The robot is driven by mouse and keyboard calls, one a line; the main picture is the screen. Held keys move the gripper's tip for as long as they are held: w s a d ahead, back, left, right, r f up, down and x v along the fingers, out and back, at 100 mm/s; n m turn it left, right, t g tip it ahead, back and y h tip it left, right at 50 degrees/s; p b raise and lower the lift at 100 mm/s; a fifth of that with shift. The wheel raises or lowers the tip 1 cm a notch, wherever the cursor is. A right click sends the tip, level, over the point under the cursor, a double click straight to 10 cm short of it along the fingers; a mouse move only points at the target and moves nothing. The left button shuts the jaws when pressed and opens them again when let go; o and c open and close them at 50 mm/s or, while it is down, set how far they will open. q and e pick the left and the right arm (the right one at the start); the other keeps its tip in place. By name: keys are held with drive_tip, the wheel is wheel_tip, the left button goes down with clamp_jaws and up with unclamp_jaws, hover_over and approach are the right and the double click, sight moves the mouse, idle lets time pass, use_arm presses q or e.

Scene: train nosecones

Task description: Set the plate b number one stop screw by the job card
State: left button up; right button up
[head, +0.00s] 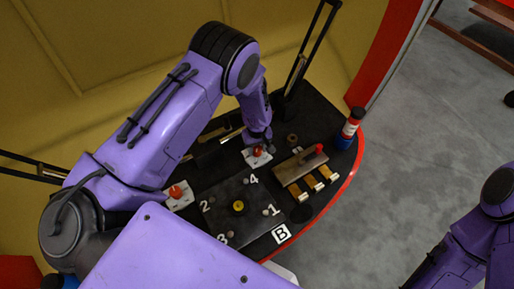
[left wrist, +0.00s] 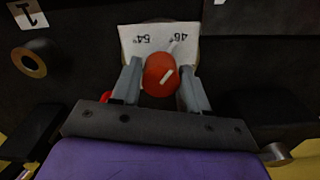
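Plate B (head: 225,222) is a dark plate with screws by the numbers 1 to 4 and a yellow centre piece (head: 239,207). The number one screw (head: 266,212) is beside the white "1". My left gripper (head: 258,140) is over a red knob (head: 258,152) on a white card behind the plate. In the left wrist view its fingers (left wrist: 161,82) flank the red knob (left wrist: 160,72) closely on both sides and appear to touch it. The knob has a slanted white line, and its card (left wrist: 160,35) reads "54°" and "46°" upside down. My right gripper is out of view.
A second red knob (head: 176,192) on a white card stands left of the plate. A brown block with a red-tipped lever (head: 300,164) and a red, white and blue canister (head: 350,128) stand at the right. A red edge (head: 335,195) borders the black deck.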

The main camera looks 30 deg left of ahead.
sight(257, 148)
use_arm(q)
drive_tip(key=shift+o, duration=1.2)
wheel_tip(257, 148, up, 11)
drive_tip(key=b, duration=0.1)
drive_tip(key=shift+f, duration=0.2)
